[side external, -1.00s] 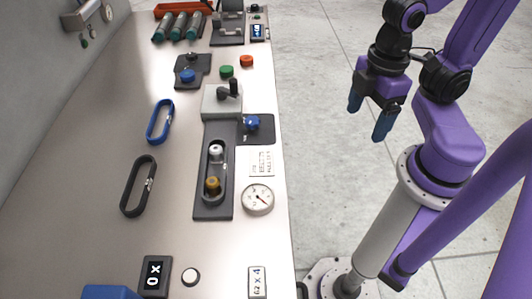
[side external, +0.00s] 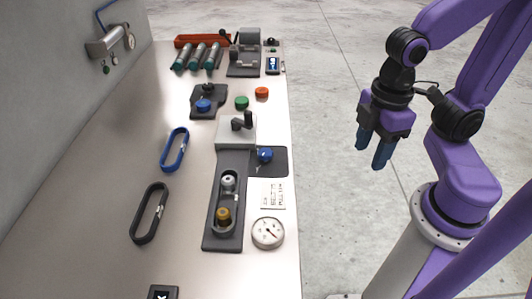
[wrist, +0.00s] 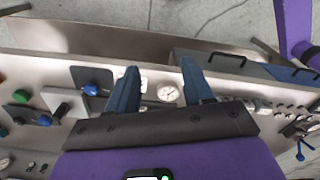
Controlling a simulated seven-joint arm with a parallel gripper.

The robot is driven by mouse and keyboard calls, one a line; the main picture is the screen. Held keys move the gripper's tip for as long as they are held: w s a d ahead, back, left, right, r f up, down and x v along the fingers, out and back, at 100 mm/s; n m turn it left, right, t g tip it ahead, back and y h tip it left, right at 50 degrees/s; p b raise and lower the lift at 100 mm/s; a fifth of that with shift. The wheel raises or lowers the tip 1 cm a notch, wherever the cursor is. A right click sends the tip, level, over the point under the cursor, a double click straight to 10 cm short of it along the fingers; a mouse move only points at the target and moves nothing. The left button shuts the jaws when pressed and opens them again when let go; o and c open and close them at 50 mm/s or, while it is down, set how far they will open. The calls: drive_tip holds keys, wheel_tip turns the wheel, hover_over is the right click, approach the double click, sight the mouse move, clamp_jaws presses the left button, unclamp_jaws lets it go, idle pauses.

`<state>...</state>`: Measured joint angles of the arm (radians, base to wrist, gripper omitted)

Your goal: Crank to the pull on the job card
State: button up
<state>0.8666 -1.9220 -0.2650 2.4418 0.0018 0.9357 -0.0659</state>
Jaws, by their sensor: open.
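The crank (side external: 242,122) is a dark handle on a pale grey block (side external: 237,136) near the bench's right edge. Below the block runs a dark slotted track (side external: 229,160) with a silver post (side external: 228,181) and a brass post (side external: 223,214). The job card (side external: 272,194) lies right of the track; its print is too small to read. A round dial (side external: 268,232) with a needle sits below the card; it also shows in the wrist view (wrist: 167,93). My gripper (side external: 371,150) is open and empty, off the bench's right side, apart from everything.
A blue knob (side external: 265,155) stands beside the track. A blue belt (side external: 174,149) and a black belt (side external: 149,214) lie to the left. Green (side external: 242,103) and orange (side external: 261,92) buttons sit beyond the crank.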

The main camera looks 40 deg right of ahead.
drive_tip(key=w+a+r+n, duration=0.1)
drive_tip(key=w+a+r, duration=0.1)
drive_tip(key=w, duration=0.4)
drive_tip(key=w+a+r, duration=0.1)
drive_tip(key=w+a, duration=0.2)
drive_tip(key=w, duration=0.2)
drive_tip(key=r+n, duration=0.2)
drive_tip(key=n, duration=0.2)
hover_over(248, 112)
wheel_tip(248, 112, down, 17)
drive_tip(key=shift+r, duration=0.1)
drive_tip(key=shift+c, duration=0.3)
clamp_jaws()
